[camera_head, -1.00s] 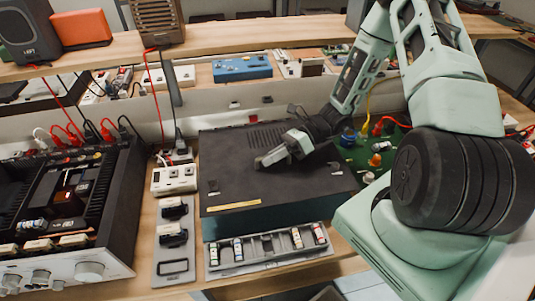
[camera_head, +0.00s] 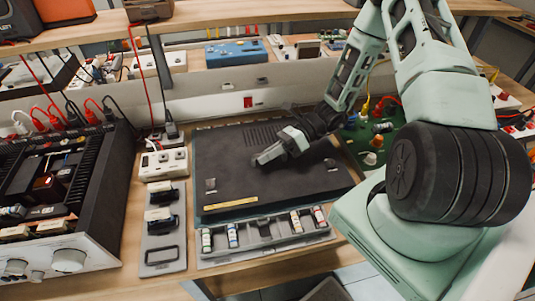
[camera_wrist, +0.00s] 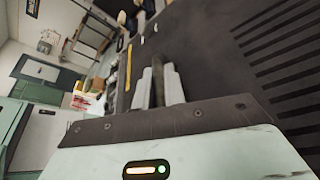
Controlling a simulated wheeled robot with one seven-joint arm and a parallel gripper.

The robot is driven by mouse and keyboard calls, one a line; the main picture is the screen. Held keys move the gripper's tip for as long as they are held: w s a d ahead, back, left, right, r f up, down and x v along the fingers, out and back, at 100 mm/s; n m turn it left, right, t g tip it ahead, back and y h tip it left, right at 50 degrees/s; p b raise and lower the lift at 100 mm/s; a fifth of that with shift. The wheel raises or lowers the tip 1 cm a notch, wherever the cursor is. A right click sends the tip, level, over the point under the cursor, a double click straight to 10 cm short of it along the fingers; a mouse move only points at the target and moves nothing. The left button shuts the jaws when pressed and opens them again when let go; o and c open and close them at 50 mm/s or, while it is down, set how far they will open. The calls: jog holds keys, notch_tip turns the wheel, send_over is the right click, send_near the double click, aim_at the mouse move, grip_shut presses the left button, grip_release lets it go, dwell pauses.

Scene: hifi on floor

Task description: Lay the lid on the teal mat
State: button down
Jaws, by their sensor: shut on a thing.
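The lid (camera_head: 225,180) is a flat, dark panel with slots at the back and a yellow strip near its front edge. It fills much of the wrist view (camera_wrist: 215,55). The teal mat (camera_head: 216,216) shows as a thin strip along the lid's front edge; the rest is hidden under the lid. My gripper (camera_head: 262,158) is over the middle of the lid, its fingers (camera_wrist: 158,84) shut on a narrow dark part of it. The lid looks level and low over the mat; I cannot tell whether they touch.
A grey tray of small cylinders (camera_head: 265,236) lies just in front. A grey holder (camera_head: 163,254) and power strip (camera_head: 163,165) stand left, beside an open amplifier (camera_head: 100,205). A green circuit board (camera_head: 368,150) is at the right. A shelf runs behind.

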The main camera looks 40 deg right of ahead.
dwell(0.3)
jog(key=c, duration=1.4)
grip_release()
jog(key=shift+d, duration=0.1)
jog(key=b+v, duration=0.2)
jog(key=v, duration=1.5)
jog(key=shift+d+b, duration=0.15)
jog(key=shift+b, duration=0.2)
